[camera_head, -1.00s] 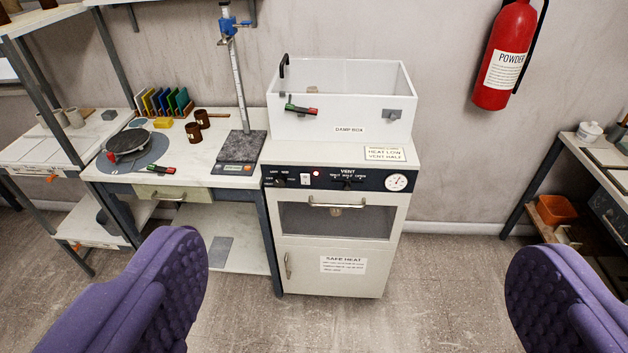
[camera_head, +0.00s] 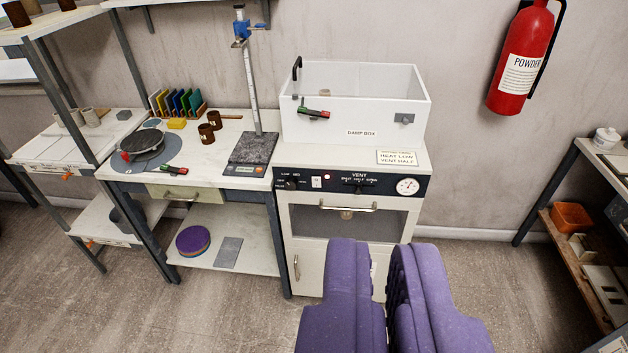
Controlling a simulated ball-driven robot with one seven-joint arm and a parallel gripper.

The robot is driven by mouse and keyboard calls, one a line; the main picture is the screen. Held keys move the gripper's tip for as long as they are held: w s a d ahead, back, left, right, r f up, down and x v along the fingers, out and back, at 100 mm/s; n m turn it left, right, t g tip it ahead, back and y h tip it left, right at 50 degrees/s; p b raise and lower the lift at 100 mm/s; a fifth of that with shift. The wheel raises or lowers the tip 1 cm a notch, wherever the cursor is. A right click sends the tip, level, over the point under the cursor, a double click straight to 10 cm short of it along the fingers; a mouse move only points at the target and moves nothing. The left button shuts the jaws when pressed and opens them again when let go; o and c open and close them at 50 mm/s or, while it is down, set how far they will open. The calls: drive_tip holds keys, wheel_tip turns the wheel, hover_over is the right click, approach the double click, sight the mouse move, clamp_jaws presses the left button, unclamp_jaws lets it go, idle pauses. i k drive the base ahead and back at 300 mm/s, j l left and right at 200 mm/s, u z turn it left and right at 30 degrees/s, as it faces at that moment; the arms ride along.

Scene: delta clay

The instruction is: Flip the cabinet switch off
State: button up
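The cabinet (camera_head: 297,225) is a white heated unit with a glass-fronted door and a dark control panel (camera_head: 415,178) along its upper front. My gripper (camera_head: 388,245) has purple padded fingers. They are close together with a narrow gap at most, nothing seen between them. They appear in front of the cabinet's lower right, below the panel, and hide part of the lower door.
A white damp box (camera_head: 345,123) stands on the cabinet. A workbench (camera_head: 213,165) with a stand and cups adjoins it on the left. A red extinguisher (camera_head: 524,62) hangs on the right wall. A low shelf (camera_head: 548,228) stands at far right. Floor between is clear.

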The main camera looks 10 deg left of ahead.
sight(316, 182)
drive_tip(key=i+j, duration=0.15)
drive_tip(key=i, duration=0.4)
drive_tip(key=i+j, duration=0.1)
drive_tip(key=i, duration=0.4)
drive_tip(key=i+j, duration=0.15)
drive_tip(key=i, duration=0.4)
drive_tip(key=i+j, duration=0.15)
drive_tip(key=i, duration=0.35)
